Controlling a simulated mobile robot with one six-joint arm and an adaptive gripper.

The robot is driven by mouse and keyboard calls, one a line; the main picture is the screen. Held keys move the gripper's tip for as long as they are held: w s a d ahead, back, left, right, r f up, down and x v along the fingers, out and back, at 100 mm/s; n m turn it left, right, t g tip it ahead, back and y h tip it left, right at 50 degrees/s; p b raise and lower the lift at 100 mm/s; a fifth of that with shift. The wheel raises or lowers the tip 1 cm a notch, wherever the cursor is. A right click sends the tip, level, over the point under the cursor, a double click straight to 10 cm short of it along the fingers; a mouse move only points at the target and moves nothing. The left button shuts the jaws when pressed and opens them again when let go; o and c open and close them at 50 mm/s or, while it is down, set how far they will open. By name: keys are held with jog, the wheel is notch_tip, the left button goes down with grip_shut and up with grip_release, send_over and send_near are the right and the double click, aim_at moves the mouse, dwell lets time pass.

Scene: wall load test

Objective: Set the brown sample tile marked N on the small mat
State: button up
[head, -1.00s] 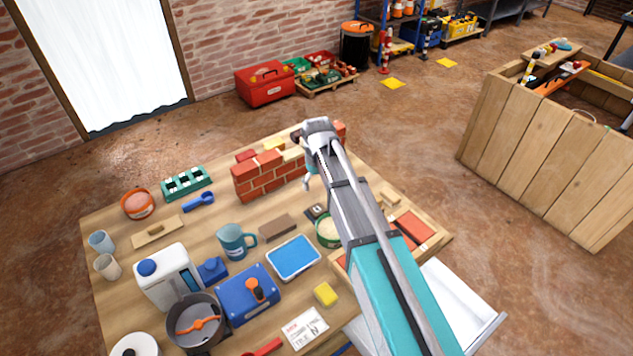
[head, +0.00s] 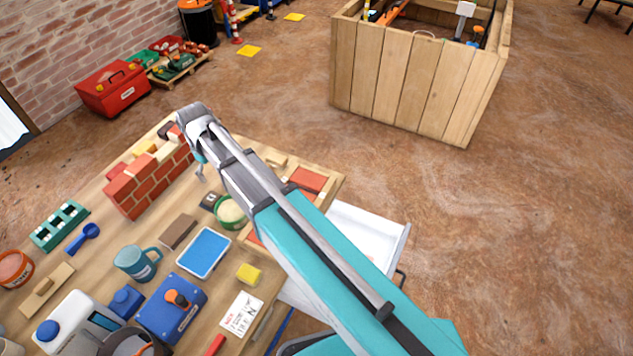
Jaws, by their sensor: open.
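My gripper (head: 201,172) hangs at the end of my arm, beside the right end of the small brick wall, above the table. It is open, and I see nothing held in it. A flat brown piece (head: 178,232) lies on the table left of the blue, white-rimmed pad (head: 204,252); no letter can be read on it. A small dark piece with a pale mark (head: 209,201) lies beside the green tub; the mark is too small to read. I cannot tell which thing is the tile marked N or the small mat. My arm hides part of the table's right side.
The brick wall (head: 145,187) stands at the back of the table. A white drawer (head: 365,238) stands open at right. A wooden crate (head: 410,85) stands beyond.

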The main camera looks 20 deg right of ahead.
jog(key=s+d+m, duration=0.3)
jog(key=s+d, duration=0.1)
jog(key=d, duration=0.5)
jog(key=s+d+m, duration=0.3)
jog(key=s+d, duration=0.1)
jog(key=d, duration=0.6)
jog(key=s+d+m, duration=0.2)
jog(key=s+d, duration=0.3)
jog(key=d, duration=0.5)
jog(key=shift+m, duration=0.4)
